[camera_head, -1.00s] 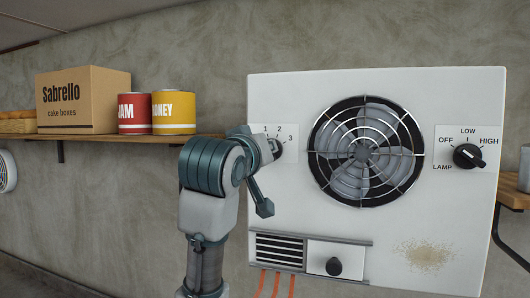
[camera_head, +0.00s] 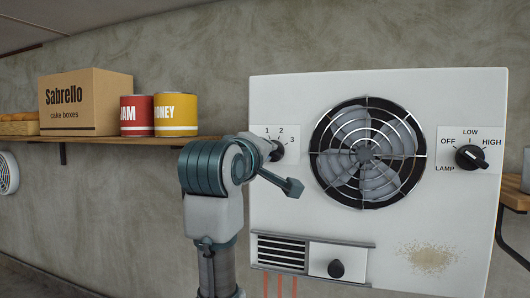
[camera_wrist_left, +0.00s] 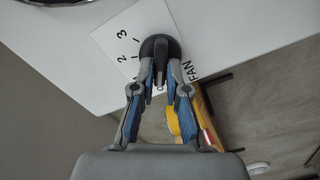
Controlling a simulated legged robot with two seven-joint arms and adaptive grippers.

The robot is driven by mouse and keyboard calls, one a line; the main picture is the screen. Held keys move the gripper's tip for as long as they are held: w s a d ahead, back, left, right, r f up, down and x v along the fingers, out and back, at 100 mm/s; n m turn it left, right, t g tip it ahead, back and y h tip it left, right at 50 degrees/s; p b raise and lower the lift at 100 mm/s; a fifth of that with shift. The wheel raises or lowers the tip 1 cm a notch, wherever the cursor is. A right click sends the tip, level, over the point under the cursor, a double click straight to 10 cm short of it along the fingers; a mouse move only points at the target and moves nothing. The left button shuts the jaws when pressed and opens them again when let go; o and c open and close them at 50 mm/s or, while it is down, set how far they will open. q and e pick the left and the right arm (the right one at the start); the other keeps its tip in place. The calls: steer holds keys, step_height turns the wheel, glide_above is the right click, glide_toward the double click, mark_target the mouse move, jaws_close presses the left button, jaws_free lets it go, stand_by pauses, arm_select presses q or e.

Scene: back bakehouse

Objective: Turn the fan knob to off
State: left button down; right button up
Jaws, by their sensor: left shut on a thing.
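The fan knob (camera_head: 278,151) is a dark round dial on a white label plate at the left of the white panel (camera_head: 400,225). In the head view my left gripper (camera_head: 272,149) is at this knob, its fingers mostly hidden by my wrist. In the left wrist view the black knob (camera_wrist_left: 160,46) sits between the fingertips of my left gripper (camera_wrist_left: 160,72), which is shut on its grip. The label (camera_wrist_left: 115,38) shows 2, 3 and FAN; the fingers cover part of it. I cannot tell which mark the knob points to. My right gripper is out of view.
The panel carries a caged fan (camera_head: 366,153), a lamp knob (camera_head: 471,157) marked OFF, LOW, HIGH, and a small lower knob (camera_head: 336,268) beside a vent. On the left shelf (camera_head: 110,140) stand a cardboard box (camera_head: 85,101), a jam can (camera_head: 137,115) and a honey can (camera_head: 175,114).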

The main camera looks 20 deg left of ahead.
arm_select(q)
steer(key=shift+r, duration=0.1)
stand_by(0.4)
steer(key=c, duration=1.3)
jaws_free()
steer(key=shift+o, duration=0.6)
steer(key=shift+w+f, duration=0.2)
steer(key=shift+w, duration=0.25)
steer(key=shift+s, duration=0.1)
steer(key=shift+s, duration=0.1)
steer(key=s, duration=1.1)
steer(key=shift+s, duration=0.4)
steer(key=shift+a, duration=0.15)
